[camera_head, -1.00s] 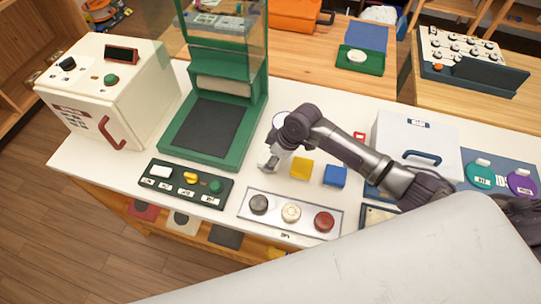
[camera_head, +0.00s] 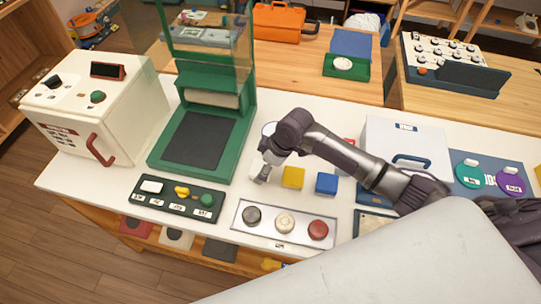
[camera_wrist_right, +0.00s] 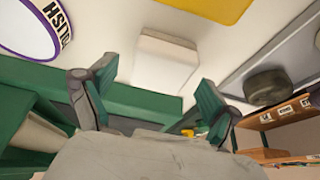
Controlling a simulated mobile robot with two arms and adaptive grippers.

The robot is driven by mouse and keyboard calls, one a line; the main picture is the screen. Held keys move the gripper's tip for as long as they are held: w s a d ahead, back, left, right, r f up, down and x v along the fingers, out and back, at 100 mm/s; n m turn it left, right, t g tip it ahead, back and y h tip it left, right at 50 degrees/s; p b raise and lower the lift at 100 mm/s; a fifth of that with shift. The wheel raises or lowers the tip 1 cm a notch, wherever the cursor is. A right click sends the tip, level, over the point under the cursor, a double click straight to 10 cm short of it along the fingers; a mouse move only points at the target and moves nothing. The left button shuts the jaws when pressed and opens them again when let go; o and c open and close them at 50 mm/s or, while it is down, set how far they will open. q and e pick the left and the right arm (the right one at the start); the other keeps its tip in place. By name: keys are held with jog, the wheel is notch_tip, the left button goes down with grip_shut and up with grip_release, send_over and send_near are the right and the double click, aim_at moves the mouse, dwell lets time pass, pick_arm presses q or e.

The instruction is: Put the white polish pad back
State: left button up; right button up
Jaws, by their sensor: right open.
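My right gripper (camera_head: 262,172) is open and empty above the white table, left of a yellow block (camera_head: 293,177). In the right wrist view, a small white square pad (camera_wrist_right: 165,60) lies on the white surface ahead of and between the open fingers (camera_wrist_right: 157,88), not gripped. I take it for the white polish pad; the gripper largely hides it in the head view. A round white disc (camera_head: 268,128) is partly behind my right arm. My left gripper is out of view.
A blue block (camera_head: 327,183) is right of the yellow one. A tray (camera_head: 243,231) with dark, cream and red round pieces lies in front. A green press-like stand (camera_head: 160,165) and black control panel (camera_head: 150,200) are left. A white box (camera_head: 405,135) is right.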

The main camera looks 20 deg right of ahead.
jog(key=v, duration=1)
jog(key=shift+r+b, duration=0.2)
jog(key=shift+b, duration=0.2)
jog(key=shift+s+d+f, duration=0.1)
jog(key=shift+s, duration=0.1)
